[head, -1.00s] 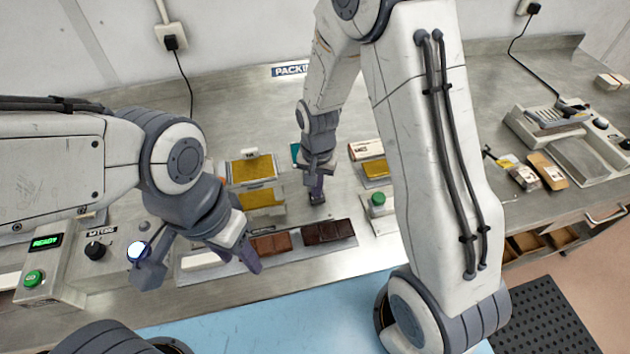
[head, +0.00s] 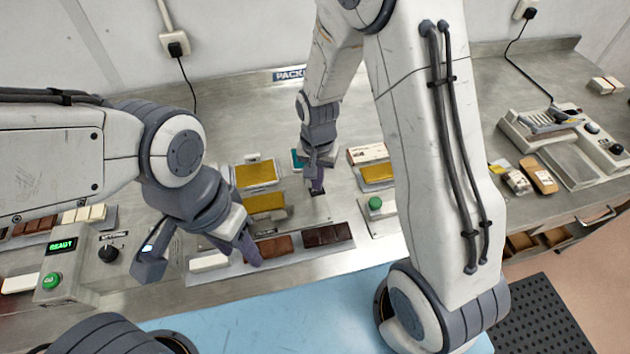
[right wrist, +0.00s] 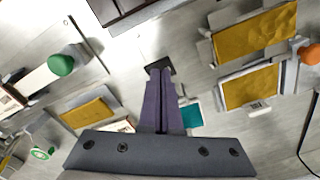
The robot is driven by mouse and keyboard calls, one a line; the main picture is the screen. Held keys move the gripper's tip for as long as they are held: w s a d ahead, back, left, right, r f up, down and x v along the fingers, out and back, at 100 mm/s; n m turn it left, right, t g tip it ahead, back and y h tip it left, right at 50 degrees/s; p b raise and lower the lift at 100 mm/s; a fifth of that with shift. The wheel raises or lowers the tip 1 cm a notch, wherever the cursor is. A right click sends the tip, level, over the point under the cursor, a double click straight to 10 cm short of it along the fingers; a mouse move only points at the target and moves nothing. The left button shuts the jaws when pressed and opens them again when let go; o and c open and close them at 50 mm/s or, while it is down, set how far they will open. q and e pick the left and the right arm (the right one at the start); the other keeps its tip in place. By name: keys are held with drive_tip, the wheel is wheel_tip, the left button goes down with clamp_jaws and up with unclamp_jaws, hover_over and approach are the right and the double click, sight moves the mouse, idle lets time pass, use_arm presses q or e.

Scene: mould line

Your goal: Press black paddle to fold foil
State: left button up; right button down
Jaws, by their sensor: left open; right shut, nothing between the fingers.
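The small black paddle (head: 319,192) is on the bench near the middle, and it also shows in the right wrist view (right wrist: 159,66). My right gripper (right wrist: 161,74) is shut and empty. Its purple fingertips are right at the paddle and partly hide it; I cannot tell whether they press on it. A flat gold foil (head: 256,174) lies on a plate left of the paddle. A second gold foil (head: 265,203) lies just in front of it. Both foils show at the upper right in the right wrist view. My left gripper (head: 200,254) is open over the front left bars.
A tray with a white bar (head: 208,262), a brown bar (head: 272,246) and a dark bar (head: 328,235) lies in front. A green button (head: 375,203) stands right of the paddle. A teal block (head: 296,158) lies behind. A READY panel (head: 62,246) is left.

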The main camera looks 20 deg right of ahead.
drive_tip(key=shift+r+p, duration=1.9)
drive_tip(key=shift+r, duration=0.5)
drive_tip(key=s+a+r+n+b, duration=0.2)
drive_tip(key=s+n, duration=0.2)
drive_tip(key=s, duration=0.3)
drive_tip(key=s+a+r+n+b, duration=0.3)
drive_tip(key=s+n, duration=0.2)
drive_tip(key=s, duration=0.2)
drive_tip(key=s+a+r+n+y+b, duration=0.1)
drive_tip(key=s+a+r+n+b, duration=0.1)
drive_tip(key=s, duration=0.4)
drive_tip(key=shift+s+a+r+n+b, duration=0.3)
drive_tip(key=shift+s+a+r+n, duration=0.15)
drive_tip(key=shift+n, duration=0.75)
drive_tip(key=shift+w, duration=0.1)
